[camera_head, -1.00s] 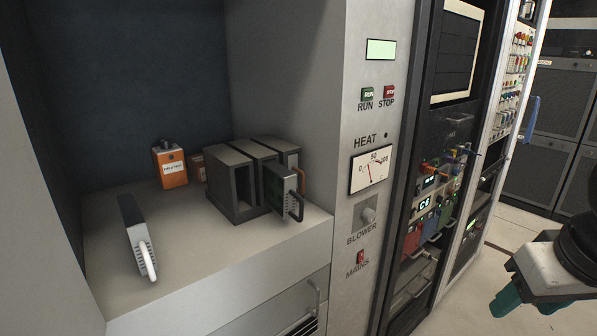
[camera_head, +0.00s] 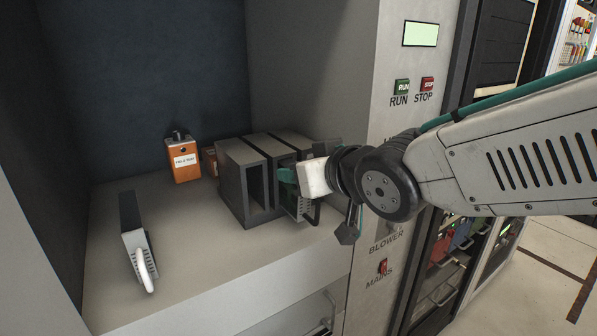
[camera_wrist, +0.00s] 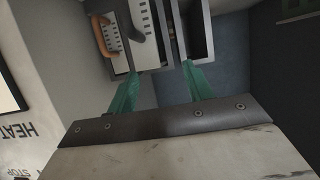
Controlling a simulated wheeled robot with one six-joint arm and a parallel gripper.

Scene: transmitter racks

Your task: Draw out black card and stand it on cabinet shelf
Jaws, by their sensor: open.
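The black card (camera_head: 297,208) has a dark handle and a perforated face. It sits upright in the middle slot of the dark card rack (camera_head: 232,158), its front sticking out. In the wrist view the card's handle (camera_wrist: 141,22) is at the top. My gripper (camera_head: 287,180) is at the front of the rack, close to the card's upper part. The cabinet shelf (camera_head: 190,260) is pale and flat.
A white-handled card (camera_head: 136,237) stands on the shelf at left. An orange box (camera_head: 184,160) stands at the back. A card with an orange handle (camera_wrist: 101,36) fills the neighbouring slot; the other slot looks empty. The cabinet's control panel (camera_head: 400,130) flanks the shelf. Bare shelf lies left of the rack.

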